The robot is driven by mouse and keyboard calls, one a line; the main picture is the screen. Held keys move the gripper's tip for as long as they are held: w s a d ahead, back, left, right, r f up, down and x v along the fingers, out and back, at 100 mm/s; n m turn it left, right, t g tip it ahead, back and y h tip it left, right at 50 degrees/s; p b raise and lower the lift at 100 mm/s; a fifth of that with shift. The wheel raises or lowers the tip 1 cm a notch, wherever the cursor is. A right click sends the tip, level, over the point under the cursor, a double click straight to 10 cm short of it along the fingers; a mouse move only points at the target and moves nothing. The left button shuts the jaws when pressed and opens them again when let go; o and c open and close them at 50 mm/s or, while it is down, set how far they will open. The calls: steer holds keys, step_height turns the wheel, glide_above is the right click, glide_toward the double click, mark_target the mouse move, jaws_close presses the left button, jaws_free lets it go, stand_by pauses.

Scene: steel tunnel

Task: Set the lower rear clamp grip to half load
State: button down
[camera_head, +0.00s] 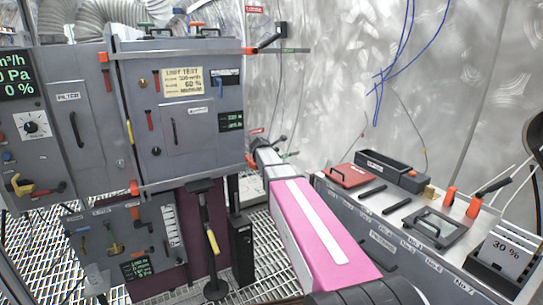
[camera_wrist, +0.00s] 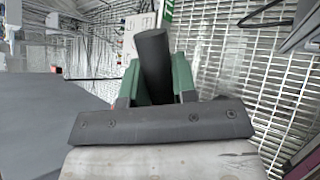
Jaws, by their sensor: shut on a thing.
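The lower rear clamp grip is a dark round bar (camera_wrist: 153,62); in the wrist view it stands up, slightly tilted, between two green fingers. My gripper (camera_wrist: 161,86) is shut on this grip. In the head view, my gripper (camera_head: 264,150) is at the lower right edge of the grey cabinet (camera_head: 200,133), beside a small red label (camera_head: 256,131). A dark end (camera_head: 281,139) shows just past the gripper there. My gripper and arm hide most of the clamp, so its exact angle cannot be told. A card reading 30 % (camera_head: 505,254) stands at the far right.
The upper rear clamp (camera_head: 270,41), with a black grip, sticks out at the cabinet's upper right. A bench (camera_head: 345,200) with a red case (camera_head: 353,175) and a black tray (camera_head: 392,167) stands right of my pink arm. A black post (camera_head: 242,250) stands below the cabinet, over grating.

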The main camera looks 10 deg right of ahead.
steer(key=c, duration=0.9)
jaws_free()
steer(key=v, duration=1)
steer(key=shift+s+a+r, duration=0.15)
steer(key=shift+s+r, duration=0.05)
steer(key=shift+s, duration=0.05)
steer(key=s+f+m+g+y, duration=0.6)
steer(key=s+f+m+g, duration=0.3)
steer(key=s+f+m, duration=1.3)
steer(key=s+f, duration=0.6)
steer(key=s, duration=0.2)
steer(key=shift+g, duration=0.3)
